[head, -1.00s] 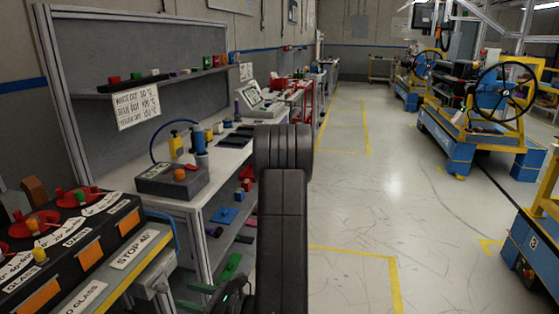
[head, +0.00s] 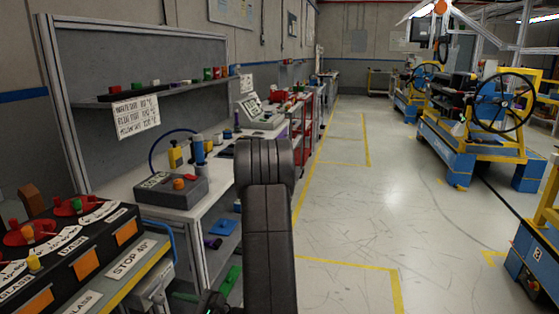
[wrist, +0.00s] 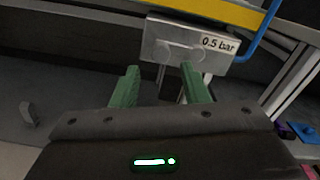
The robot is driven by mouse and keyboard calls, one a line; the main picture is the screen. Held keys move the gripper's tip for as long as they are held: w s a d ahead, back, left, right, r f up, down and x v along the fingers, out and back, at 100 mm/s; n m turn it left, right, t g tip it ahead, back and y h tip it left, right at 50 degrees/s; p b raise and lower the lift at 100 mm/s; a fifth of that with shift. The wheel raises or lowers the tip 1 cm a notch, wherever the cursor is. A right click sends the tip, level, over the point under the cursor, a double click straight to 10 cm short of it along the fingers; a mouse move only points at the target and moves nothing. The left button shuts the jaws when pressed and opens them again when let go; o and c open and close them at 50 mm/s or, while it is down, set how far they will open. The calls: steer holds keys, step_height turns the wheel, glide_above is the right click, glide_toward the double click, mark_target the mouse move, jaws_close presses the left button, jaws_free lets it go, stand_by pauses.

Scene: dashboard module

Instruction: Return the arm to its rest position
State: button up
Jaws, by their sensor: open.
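My gripper (wrist: 160,88) shows in the wrist view with its two green fingers apart and nothing between them. Past the fingers is a grey metal box (wrist: 165,45) with a "0.5 bar" label, under a yellow edge; I see no contact with it. In the head view my dark arm stands upright in the lower middle. The gripper itself is almost wholly hidden there, below the frame's bottom edge.
A black dashboard module (head: 75,255) with red dials and orange panels stands at the lower left. A workbench (head: 205,195) with a grey button box (head: 172,188) runs along the left.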

steer(key=s+d+n+g+b, duration=0.1)
steer(key=s+d, duration=0.3)
steer(key=d, duration=0.6)
steer(key=shift+s+f+b, duration=0.3)
steer(key=shift+f+b, duration=0.05)
steer(key=shift+f, duration=0.1)
steer(key=shift+d, duration=0.1)
